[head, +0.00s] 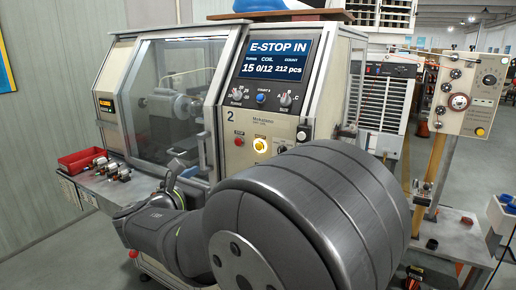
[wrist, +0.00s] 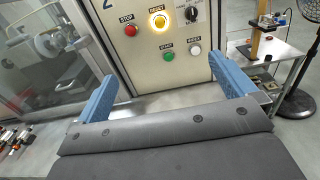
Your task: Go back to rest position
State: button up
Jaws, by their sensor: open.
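My gripper (wrist: 158,60) is open and empty in the wrist view, its two blue fingers spread wide. It points at the winding machine's lower panel (wrist: 182,78), with a gap of bare floor showing between. The panel has a red STOP button (wrist: 131,30), a lit yellow RESET button (wrist: 159,20), a green START button (wrist: 167,56) and a white INDEX button (wrist: 195,50). In the head view the lit RESET button (head: 264,145) also shows. My arm fills the lower middle there and hides the gripper. The display (head: 275,60) reads "E-STOP IN", 15 turns, coil 0/12, 212 pcs.
The machine's glass door (head: 170,100) appears shut. A red bin (head: 82,160) and several small parts (head: 118,172) lie on the left ledge. At right stand a side table (head: 455,238) and a tensioner board (head: 468,95) on a post. A black stand (wrist: 296,100) is at far right.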

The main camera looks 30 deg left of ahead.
jog(key=s, duration=0.9)
jog(key=shift+s, duration=0.3)
jog(key=shift+w, duration=0.1)
jog(key=w, duration=1)
jog(key=shift+s, duration=2.95)
